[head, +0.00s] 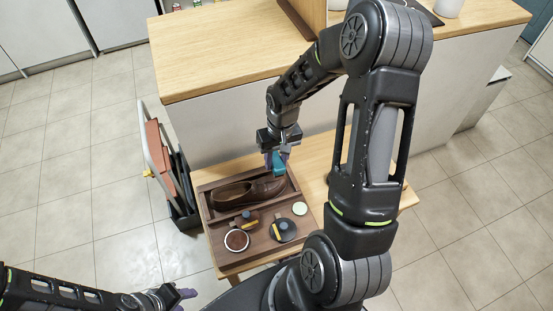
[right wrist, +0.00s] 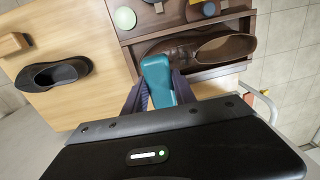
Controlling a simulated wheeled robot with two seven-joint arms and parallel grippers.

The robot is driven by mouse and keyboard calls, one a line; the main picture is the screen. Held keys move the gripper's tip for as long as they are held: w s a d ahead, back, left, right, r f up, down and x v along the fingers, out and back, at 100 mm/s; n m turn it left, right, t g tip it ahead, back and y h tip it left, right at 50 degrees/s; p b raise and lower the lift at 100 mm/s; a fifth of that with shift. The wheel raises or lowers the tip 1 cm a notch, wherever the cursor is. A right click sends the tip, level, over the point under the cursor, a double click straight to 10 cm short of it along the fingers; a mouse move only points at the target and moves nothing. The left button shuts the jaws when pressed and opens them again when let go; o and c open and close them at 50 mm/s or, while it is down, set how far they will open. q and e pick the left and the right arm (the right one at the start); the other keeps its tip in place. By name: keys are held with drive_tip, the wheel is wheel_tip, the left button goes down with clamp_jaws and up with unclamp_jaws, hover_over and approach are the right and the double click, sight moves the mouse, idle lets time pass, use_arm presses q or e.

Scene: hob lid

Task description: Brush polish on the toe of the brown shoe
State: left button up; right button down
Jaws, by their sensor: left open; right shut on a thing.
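The brown shoe (head: 243,195) lies in the back compartment of a dark wooden tray (head: 262,250), its toe at the right. It also shows in the right wrist view (right wrist: 222,48). My right gripper (head: 276,162) is shut on a teal tool (right wrist: 157,78), held over or just beside the toe end. The tool's lower end and any bristles are hidden, so I cannot tell whether it touches the shoe. A round tin with dark brown content (head: 237,240) stands at the tray's front left. My left gripper (head: 186,294) is open and empty at the lower left, away from the tray.
A black shoe (right wrist: 56,75) and wooden block (right wrist: 12,43) lie on the table. A rack (head: 180,181) stands left; a counter is behind.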

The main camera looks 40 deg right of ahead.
drive_tip(key=shift+f, duration=0.1)
drive_tip(key=shift+w+a+f+b, duration=0.1)
drive_tip(key=shift+a+f+b, duration=0.05)
drive_tip(key=shift+f+b, duration=1.1)
drive_tip(key=shift+a+f+b, duration=0.1)
drive_tip(key=shift+f+b, duration=0.8)
drive_tip(key=shift+f, duration=0.65)
drive_tip(key=shift+a+f+b, duration=0.1)
drive_tip(key=shift+f+b, duration=0.75)
drive_tip(key=shift+f, duration=0.05)
drive_tip(key=shift+s+d, duration=0.3)
drive_tip(key=shift+d, duration=0.6)
drive_tip(key=shift+w+a, duration=0.3)
drive_tip(key=shift+a, duration=0.6)
